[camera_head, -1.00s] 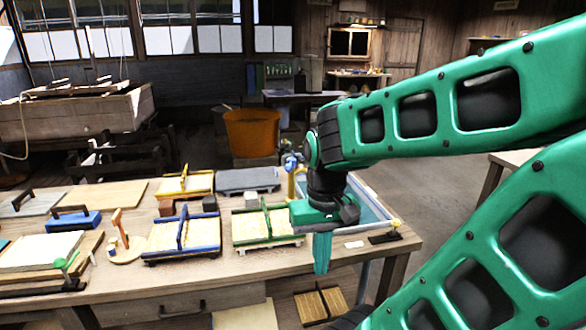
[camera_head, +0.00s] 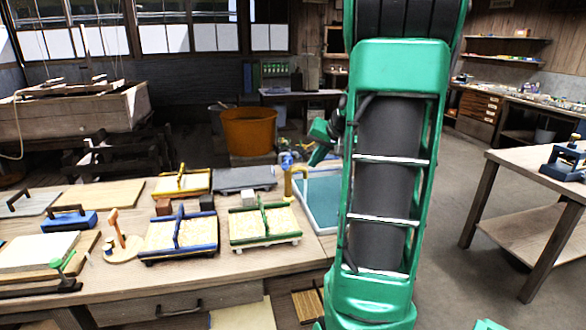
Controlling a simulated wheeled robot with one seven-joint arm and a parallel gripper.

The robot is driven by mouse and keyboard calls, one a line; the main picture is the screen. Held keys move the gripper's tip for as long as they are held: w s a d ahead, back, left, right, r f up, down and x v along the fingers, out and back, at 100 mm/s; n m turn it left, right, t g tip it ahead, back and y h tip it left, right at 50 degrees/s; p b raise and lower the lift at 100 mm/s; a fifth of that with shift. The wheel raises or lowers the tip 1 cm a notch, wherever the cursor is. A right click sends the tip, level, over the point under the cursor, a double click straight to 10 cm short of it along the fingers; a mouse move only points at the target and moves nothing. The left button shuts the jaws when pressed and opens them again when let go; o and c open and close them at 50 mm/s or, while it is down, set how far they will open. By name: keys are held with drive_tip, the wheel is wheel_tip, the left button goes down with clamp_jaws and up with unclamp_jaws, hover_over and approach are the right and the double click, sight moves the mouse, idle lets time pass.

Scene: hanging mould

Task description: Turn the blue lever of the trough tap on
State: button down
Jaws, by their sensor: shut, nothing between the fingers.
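The trough tap (camera_head: 289,183) is a yellow pipe at the left rim of the trough. Its blue lever (camera_head: 286,160) is at the top, small in view, so its exact angle is hard to tell. The trough (camera_head: 322,203) is a pale-rimmed basin with a blue-green inside, partly hidden behind my arm. My gripper (camera_head: 316,160) is shut and empty. It shows just right of the lever, with a small gap in the picture; its depth relative to the lever is unclear. My arm hides part of its wrist.
Framed moulds in blue (camera_head: 180,236), green (camera_head: 263,225) and yellow (camera_head: 183,183) stand on the bench left of the tap. A grey slab (camera_head: 247,179) lies behind. An orange tub (camera_head: 249,131) stands beyond the bench. Open floor lies at right, before a side table (camera_head: 535,165).

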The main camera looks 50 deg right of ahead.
drive_tip(key=w+d+f, duration=0.2)
drive_tip(key=w+f, duration=0.4)
drive_tip(key=w, duration=0.4)
drive_tip(key=shift+w+f+t, duration=0.2)
drive_tip(key=shift+w+t, duration=0.05)
drive_tip(key=shift+t, duration=0.05)
drive_tip(key=shift+d, duration=0.2)
